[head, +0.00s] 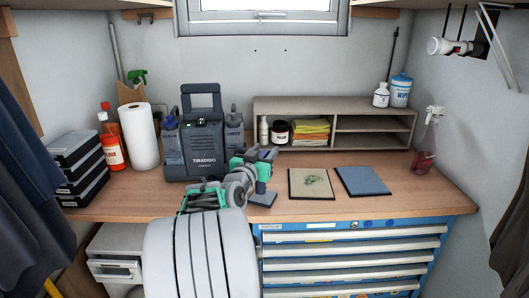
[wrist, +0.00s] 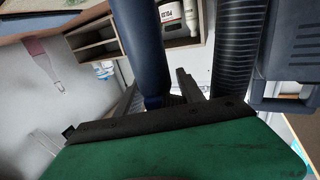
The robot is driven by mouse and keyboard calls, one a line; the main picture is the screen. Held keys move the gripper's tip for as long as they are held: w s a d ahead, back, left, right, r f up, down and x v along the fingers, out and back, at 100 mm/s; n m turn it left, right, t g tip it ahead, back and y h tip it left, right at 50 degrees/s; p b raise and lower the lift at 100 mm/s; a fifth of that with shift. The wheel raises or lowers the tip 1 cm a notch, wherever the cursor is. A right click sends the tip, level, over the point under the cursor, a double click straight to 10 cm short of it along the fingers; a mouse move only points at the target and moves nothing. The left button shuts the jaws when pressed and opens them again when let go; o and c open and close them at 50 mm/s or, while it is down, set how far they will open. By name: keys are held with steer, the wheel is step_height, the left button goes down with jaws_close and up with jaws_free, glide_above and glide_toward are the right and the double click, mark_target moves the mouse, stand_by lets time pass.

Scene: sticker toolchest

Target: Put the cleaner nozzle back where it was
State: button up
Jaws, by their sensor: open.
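The dark cleaner (head: 203,150), marked TIRADISO, stands upright on the bench, left of centre. My gripper (head: 262,156) is in front of it to the right, at the end of my grey and green arm. In the wrist view my gripper (wrist: 158,94) is open, its fingers on either side of a dark blue tube (wrist: 143,42) that looks like the nozzle's handle. I cannot tell whether the fingers touch it. A flat blue-grey piece, probably the nozzle's head (head: 263,199), shows below my gripper near the bench's front edge. My arm hides part of this area.
A black ribbed hose (wrist: 234,50) runs close beside my gripper. A beige mat (head: 299,186) and a blue mat (head: 363,181) lie to the right. A shelf (head: 347,106) with bottles and cloths stands behind. A spray bottle (head: 425,148) stands at the far right.

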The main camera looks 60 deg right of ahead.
steer(key=shift+r, duration=0.1)
steer(key=shift+a, duration=0.2)
steer(key=a+b, duration=0.3)
steer(key=a, duration=0.9)
steer(key=w+a+f+n+t+y, duration=0.3)
steer(key=w+a+f+n+y, duration=0.15)
steer(key=w+a+f, duration=0.35)
steer(key=w+a+f+n+t+y, duration=0.25)
steer(key=w+a+f+y, duration=0.3)
steer(key=a, duration=0.55)
steer(key=s+a+f+n+g+y, duration=0.1)
steer(key=s+a+f+n+y, duration=0.1)
steer(key=a, duration=0.6)
steer(key=s+a+f+n+g+y, duration=0.1)
steer(key=s+a+f+n+y, duration=0.2)
steer(key=a, duration=0.6)
steer(key=s+a+f+n+g+y, duration=0.1)
steer(key=s+a+f+n+y, duration=0.1)
steer(key=a+n, duration=0.3)
steer(key=a+y, duration=0.1)
steer(key=a, duration=0.3)
steer(key=shift+s+f, duration=0.2)
steer(key=shift+f, duration=0.1)
